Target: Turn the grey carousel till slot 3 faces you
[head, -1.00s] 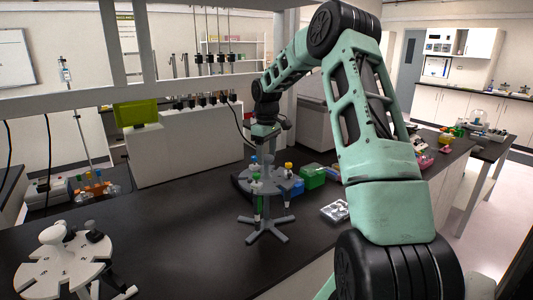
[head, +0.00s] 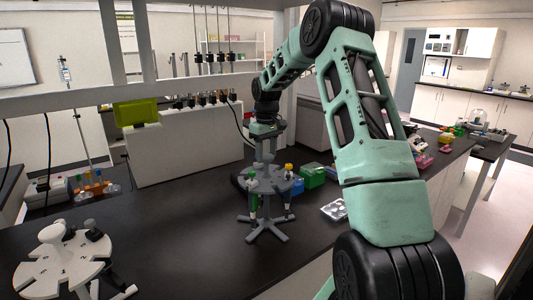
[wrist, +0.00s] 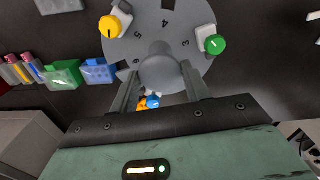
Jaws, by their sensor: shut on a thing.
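The grey carousel (head: 270,181) stands on the dark bench on a splayed-leg stand. Its numbered disc (wrist: 178,20) fills the top of the wrist view.
A green box (head: 313,175) and blue rack (head: 297,186) stand close behind the carousel's right side. A white carousel (head: 62,262) stands at the front left. The bench between the two carousels is clear.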

